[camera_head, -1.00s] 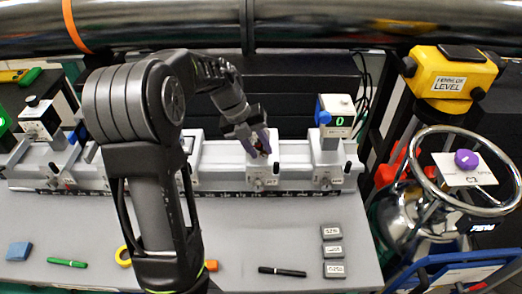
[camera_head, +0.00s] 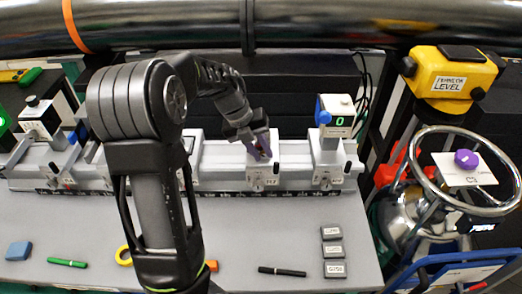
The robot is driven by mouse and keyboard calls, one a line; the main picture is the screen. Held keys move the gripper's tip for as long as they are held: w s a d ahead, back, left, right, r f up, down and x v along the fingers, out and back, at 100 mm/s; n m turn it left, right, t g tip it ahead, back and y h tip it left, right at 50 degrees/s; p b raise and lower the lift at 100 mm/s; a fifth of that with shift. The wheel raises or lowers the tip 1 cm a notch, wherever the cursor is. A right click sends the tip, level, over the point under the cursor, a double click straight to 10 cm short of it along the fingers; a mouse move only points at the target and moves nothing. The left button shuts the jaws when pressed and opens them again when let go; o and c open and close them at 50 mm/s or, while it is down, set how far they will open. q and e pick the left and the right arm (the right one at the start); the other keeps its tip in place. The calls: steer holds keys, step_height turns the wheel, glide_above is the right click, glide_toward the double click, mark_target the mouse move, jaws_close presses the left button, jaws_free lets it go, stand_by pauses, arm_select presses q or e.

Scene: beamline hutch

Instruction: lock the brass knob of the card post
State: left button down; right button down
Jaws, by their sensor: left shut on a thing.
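The brass knob (camera_head: 262,154) sits at the card post's carriage (camera_head: 264,176) on the white rail and is mostly hidden by my fingers. My left gripper (camera_head: 260,150), with purple fingertips, reaches down from above and is shut on the knob. The card post itself is largely hidden behind my gripper, so I cannot tell the knob's turn angle. My right gripper is not in view.
The white rail (camera_head: 220,182) runs across the grey table (camera_head: 100,225). A post with a green digital display (camera_head: 336,122) stands right of my gripper. A wheel-topped vessel (camera_head: 465,170) stands right.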

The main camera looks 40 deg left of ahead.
arm_select(q)
steer(key=shift+w+d+r+g+y, duration=0.1)
steer(key=shift+w+d+g+y, duration=0.1)
steer(key=shift+g+y, duration=0.4)
stand_by(0.3)
steer(key=shift+w+d+g+y, duration=0.15)
steer(key=shift+g+y, duration=0.45)
steer(key=shift+y, duration=0.5)
steer(key=shift+w+d+g+y, duration=0.1)
steer(key=shift+d+g+y, duration=0.05)
steer(key=shift+g+y, duration=0.55)
steer(key=shift+w+d+g+y, duration=0.15)
steer(key=shift+g+y, duration=0.35)
steer(key=shift+y, duration=0.4)
steer(key=c, duration=1.5)
jaws_free()
steer(key=v, duration=0.7)
steer(key=shift+r, duration=0.35)
